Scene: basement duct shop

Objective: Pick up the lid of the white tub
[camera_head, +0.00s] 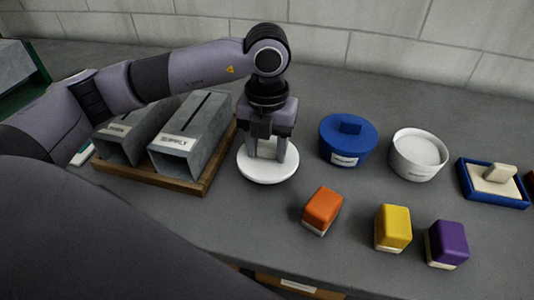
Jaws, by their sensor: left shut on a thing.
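The white lid (267,176) is a round flat disc left of the blue tub, below my left gripper (267,157). My left gripper points down and is shut on the lid, with its fingers at the lid's middle. The part between the fingers is mostly hidden. I cannot tell whether the lid touches the table or hangs just above it. The white tub (418,161) stands open at the right, with a pale inside and a label on its front. My right gripper is not in view.
A blue lidded tub (347,145) stands between lid and white tub. Orange (322,208), yellow (394,226) and purple (449,242) blocks stand in front. A wooden tray (206,180) with grey metal ducts (190,135) is at left, a blue-rimmed tray (490,200) at right.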

